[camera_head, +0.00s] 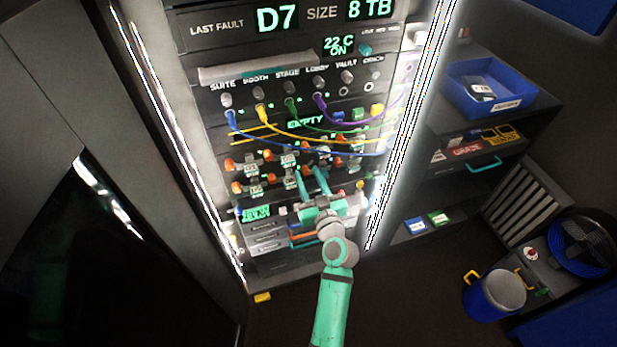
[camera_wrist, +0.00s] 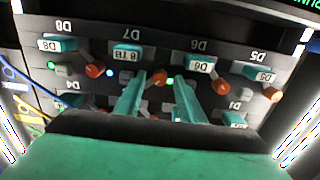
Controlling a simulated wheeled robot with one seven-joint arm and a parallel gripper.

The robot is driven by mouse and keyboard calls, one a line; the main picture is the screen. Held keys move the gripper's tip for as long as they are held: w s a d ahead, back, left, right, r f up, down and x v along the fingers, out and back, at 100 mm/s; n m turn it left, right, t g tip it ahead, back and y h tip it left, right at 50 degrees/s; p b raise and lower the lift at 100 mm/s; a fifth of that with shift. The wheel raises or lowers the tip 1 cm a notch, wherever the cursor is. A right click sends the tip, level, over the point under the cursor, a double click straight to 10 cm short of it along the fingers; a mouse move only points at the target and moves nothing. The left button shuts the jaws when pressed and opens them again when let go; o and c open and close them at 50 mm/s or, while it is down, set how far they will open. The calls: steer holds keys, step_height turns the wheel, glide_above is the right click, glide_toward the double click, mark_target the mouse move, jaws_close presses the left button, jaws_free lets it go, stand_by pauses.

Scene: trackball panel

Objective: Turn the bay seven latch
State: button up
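Drive bay D7 (camera_wrist: 127,55) shows upside down in the wrist view, with a teal handle marked 8 TB. Its orange latch knob (camera_wrist: 158,76) is beside the handle, between my fingertips. My gripper (camera_wrist: 161,77) is open, with a finger on each side of that knob; I cannot tell whether either finger touches it. In the head view my gripper (camera_head: 312,172) reaches up to the lower row of bays and partly hides them. The display above reads LAST FAULT D7 (camera_head: 275,20).
Neighbouring bays D8 (camera_wrist: 57,45), D6 (camera_wrist: 200,66) and D5 (camera_wrist: 260,74) have similar handles and orange knobs close by. A blue cable (camera_head: 255,137) and other coloured cables hang above the bays. Shelves with a blue bin (camera_head: 487,87) stand at right.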

jaws_close()
steer(key=shift+m, duration=0.4)
steer(key=m, duration=0.3)
steer(key=shift+d+m, duration=0.1)
steer(key=shift+m, duration=0.3)
steer(key=m, duration=1.3)
steer(key=shift+f, duration=0.1)
steer(key=shift+m, duration=0.3)
